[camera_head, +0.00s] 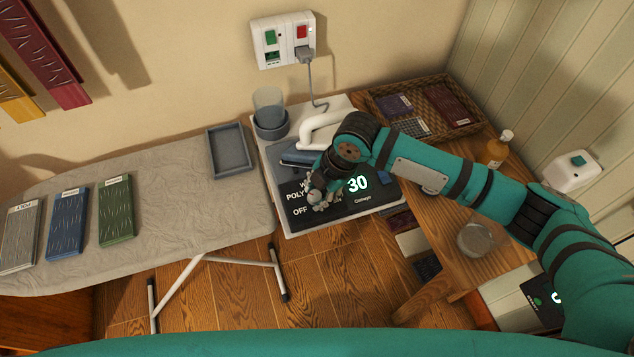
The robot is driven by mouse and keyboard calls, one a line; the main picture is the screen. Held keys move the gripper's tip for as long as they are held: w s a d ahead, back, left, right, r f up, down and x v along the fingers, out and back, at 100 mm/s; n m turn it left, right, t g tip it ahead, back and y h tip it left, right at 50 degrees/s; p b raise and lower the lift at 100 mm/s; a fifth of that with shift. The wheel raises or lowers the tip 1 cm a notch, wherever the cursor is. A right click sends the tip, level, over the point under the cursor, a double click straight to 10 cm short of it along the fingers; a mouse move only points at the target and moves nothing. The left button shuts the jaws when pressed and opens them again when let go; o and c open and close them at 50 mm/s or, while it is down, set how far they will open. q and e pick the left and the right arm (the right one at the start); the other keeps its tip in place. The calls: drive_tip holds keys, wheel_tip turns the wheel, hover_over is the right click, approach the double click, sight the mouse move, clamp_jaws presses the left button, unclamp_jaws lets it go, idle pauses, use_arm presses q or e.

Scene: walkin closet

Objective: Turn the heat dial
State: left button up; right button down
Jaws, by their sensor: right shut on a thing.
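The dark heat panel (375,196) lies at the front of a white board beside the ironing board. It shows a glowing "30" and the words "OFF" and "POLY"; other lettering is partly covered. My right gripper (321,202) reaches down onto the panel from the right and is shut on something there. The dial itself is hidden under the gripper's fingers. A white iron (318,131) stands behind the panel, partly covered by my right arm. My left gripper is not in view.
The ironing board (180,190) holds folded cloths (117,210) and a grey tray (229,150). A wicker basket (375,98), an amber bottle (495,150) and a glass (475,239) stand on the wooden table (435,262) at right. A wall socket (283,38) has a plugged cord.

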drive_tip(key=m+p, duration=0.2)
drive_tip(key=m, duration=0.1)
drive_tip(key=m+t+p, duration=0.1)
drive_tip(key=m+p, duration=0.2)
drive_tip(key=shift+s+d+r+t+y, duration=0.1)
drive_tip(key=shift+s+r+t+y, duration=0.1)
drive_tip(key=shift+t+y, duration=0.15)
drive_tip(key=m+t+p, duration=0.1)
drive_tip(key=m+p, duration=0.2)
drive_tip(key=m, duration=0.1)
drive_tip(key=shift+s, duration=0.1)
drive_tip(key=m+p, duration=0.2)
drive_tip(key=m, duration=0.1)
drive_tip(key=shift+s+f+t, duration=0.1)
drive_tip(key=shift+f+t, duration=0.05)
drive_tip(key=shift+t, duration=0.1)
drive_tip(key=shift+m+t+p, duration=0.3)
drive_tip(key=shift+m+p, duration=0.15)
drive_tip(key=shift+m, duration=0.45)
drive_tip(key=shift+s+f+m, duration=0.1)
drive_tip(key=shift+m, duration=0.9)
drive_tip(key=m, duration=0.2)
drive_tip(key=m+h, duration=0.1)
drive_tip(key=m+t+h, duration=0.1)
drive_tip(key=m, duration=0.1)
drive_tip(key=shift+a+m, duration=0.25)
drive_tip(key=shift+m, duration=0.05)
